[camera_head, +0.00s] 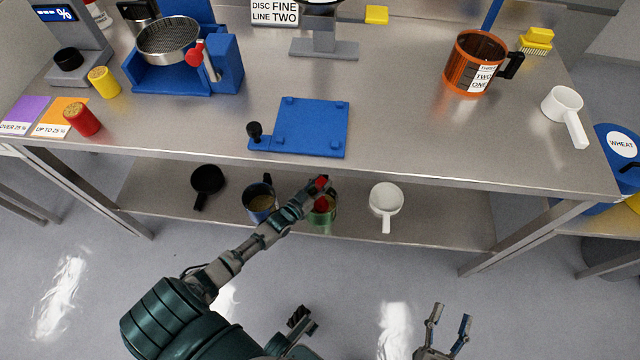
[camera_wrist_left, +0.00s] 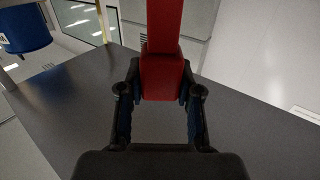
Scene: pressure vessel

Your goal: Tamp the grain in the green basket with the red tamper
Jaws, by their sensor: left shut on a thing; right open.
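The green basket (camera_head: 325,217) sits on the lower shelf, below the front edge of the worktop, partly hidden by my left arm and the tamper. My left gripper (camera_head: 316,190) is over it, shut on the red tamper (camera_head: 321,182). The left wrist view shows the tamper's red handle (camera_wrist_left: 163,70) between the two fingers of my left gripper (camera_wrist_left: 162,92). I cannot tell whether the tamper's foot touches the grain, and the grain is hidden. My right gripper (camera_head: 446,325) is open and empty, in front of the shelf at the lower right.
On the lower shelf (camera_head: 440,225), a dark blue basket (camera_head: 260,202) with tan contents stands left of the green one. A black pan (camera_head: 207,181) lies farther left and a white scoop (camera_head: 386,200) to the right. The worktop above holds a blue stand (camera_head: 311,128) near its front edge.

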